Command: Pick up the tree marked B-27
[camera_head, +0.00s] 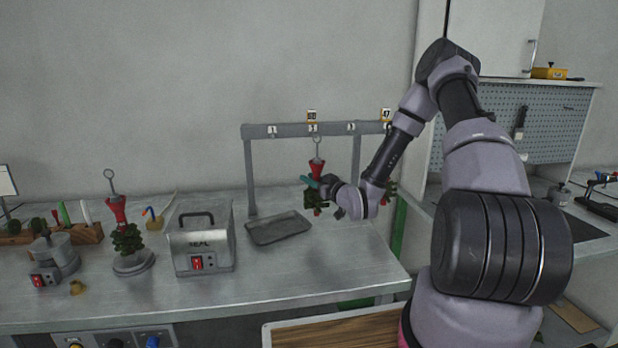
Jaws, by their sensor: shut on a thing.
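A wax tree with a red funnel-shaped top (316,168), a ring above it and dark green clusters below hangs at the grey rack (285,131). My gripper (318,184) reaches in from the right and is shut on this tree, just below its red top. A small tag (311,115) stands on the rail above it; its lettering is too small to read surely. A second tree (391,192) is at the rack's right end, mostly hidden behind my wrist. A third tree (127,238) with a red top stands upright on a round base at the left.
A dark grey tray (278,228) lies left of my gripper. A metal box (201,240) with a black handle and red switch stands further left. A wall cabinet (497,35) and pegboard are behind my arm. The front of the bench (300,280) is clear.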

